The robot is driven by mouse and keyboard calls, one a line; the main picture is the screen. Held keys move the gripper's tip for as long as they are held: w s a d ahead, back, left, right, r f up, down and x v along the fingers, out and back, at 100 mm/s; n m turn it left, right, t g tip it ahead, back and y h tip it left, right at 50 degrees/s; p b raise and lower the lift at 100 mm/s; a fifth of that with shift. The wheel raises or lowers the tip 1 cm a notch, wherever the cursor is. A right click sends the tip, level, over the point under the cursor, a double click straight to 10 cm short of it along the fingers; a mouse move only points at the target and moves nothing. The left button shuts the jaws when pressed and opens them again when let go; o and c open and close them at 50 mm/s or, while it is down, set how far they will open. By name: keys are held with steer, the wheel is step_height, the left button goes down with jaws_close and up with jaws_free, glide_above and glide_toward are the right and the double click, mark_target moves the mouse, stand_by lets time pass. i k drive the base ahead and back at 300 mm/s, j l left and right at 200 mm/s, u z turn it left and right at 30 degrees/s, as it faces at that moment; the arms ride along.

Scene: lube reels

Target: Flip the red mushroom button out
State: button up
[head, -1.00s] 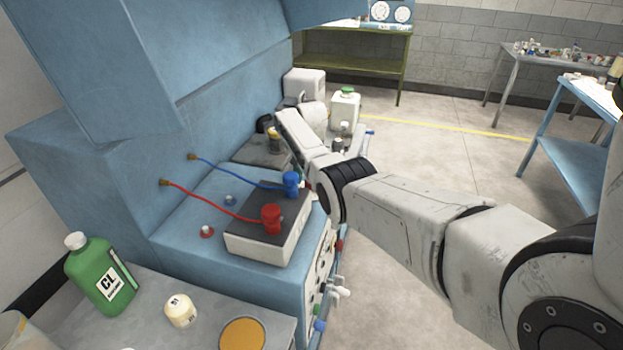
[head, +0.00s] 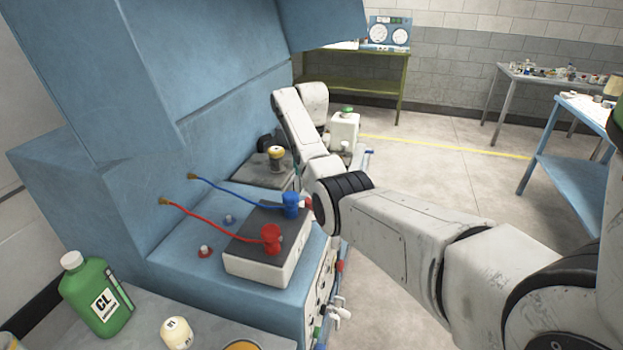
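I cannot make out the red mushroom button with certainty. A small red part (head: 340,266) shows at the front edge of the blue machine (head: 205,270), and another small red spot (head: 308,203) shows beside my arm. Both are too small to identify. My arm comes in from the right, bends at a dark ringed joint by the machine's front edge, and rises to a folded white link at the back. My gripper is not visible; it seems to be beyond or behind the arm links. The arm hides part of the machine's front.
A battery (head: 258,262) with a red clamp (head: 271,238) and a blue clamp (head: 291,205) stands on the machine's ledge. A green bottle (head: 97,297) is at lower left. The floor (head: 470,180) right of the machine is clear.

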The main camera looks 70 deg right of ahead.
mark_target(340, 266)
steer(key=k, duration=1)
